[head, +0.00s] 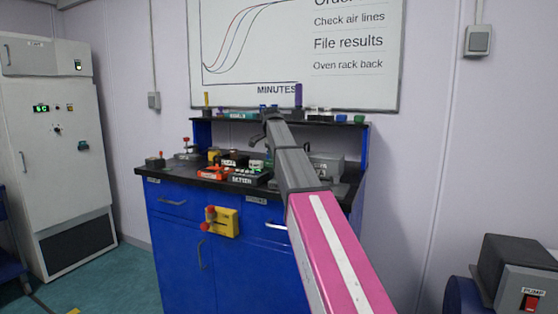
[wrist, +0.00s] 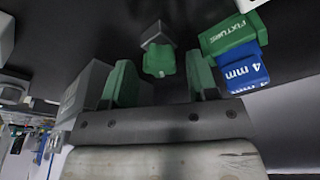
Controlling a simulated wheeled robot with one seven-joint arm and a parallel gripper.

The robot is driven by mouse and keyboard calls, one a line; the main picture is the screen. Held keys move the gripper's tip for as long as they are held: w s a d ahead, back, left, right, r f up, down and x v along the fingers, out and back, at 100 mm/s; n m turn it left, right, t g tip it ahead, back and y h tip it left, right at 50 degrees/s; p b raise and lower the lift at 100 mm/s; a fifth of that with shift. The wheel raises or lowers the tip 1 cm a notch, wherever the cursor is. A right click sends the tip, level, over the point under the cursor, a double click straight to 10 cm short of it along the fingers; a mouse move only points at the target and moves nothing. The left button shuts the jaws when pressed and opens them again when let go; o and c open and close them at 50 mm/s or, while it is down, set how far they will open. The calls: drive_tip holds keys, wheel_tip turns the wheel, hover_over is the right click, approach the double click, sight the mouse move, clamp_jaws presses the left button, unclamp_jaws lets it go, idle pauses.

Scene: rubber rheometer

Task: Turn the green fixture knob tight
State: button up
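In the wrist view, the green fixture knob (wrist: 159,62) sits on a small grey block (wrist: 157,36) on a dark surface. My gripper (wrist: 158,68) has two green fingers, spread apart and open. The knob appears between the fingertips, with a gap on each side; I cannot tell whether the tips reach its depth. A green block marked FIXTURE (wrist: 228,36) and a blue block marked 4 mm (wrist: 243,70) lie just right of the right finger. In the head view, my arm extends over the blue bench, and I cannot make out the knob there.
The dark bench top (head: 160,174) carries several small items, including a red-orange tray (head: 212,173). A shelf with small items (head: 350,122) runs behind. A yellow fixture with red knobs (head: 226,222) is on the cabinet front. A pump (head: 520,275) stands at right.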

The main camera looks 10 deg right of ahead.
drive_tip(key=n, duration=0.4)
drive_tip(key=shift+s+d+t+y, duration=0.1)
drive_tip(key=shift+s+t+y, duration=0.05)
drive_tip(key=shift+t+y, duration=0.15)
drive_tip(key=n, duration=0.5)
drive_tip(key=shift+y, duration=0.4)
drive_tip(key=n, duration=0.4)
drive_tip(key=shift+d+t+y, duration=0.2)
drive_tip(key=shift+t+y, duration=0.1)
drive_tip(key=shift+y, duration=0.1)
drive_tip(key=n+y, duration=0.1)
drive_tip(key=n, duration=0.4)
drive_tip(key=c, duration=0.8)
drive_tip(key=m, duration=0.4)
drive_tip(key=shift+h, duration=0.4)
drive_tip(key=shift+m, duration=0.3)
drive_tip(key=m+h, duration=0.1)
drive_tip(key=m, duration=0.3)
drive_tip(key=shift+a, duration=0.15)
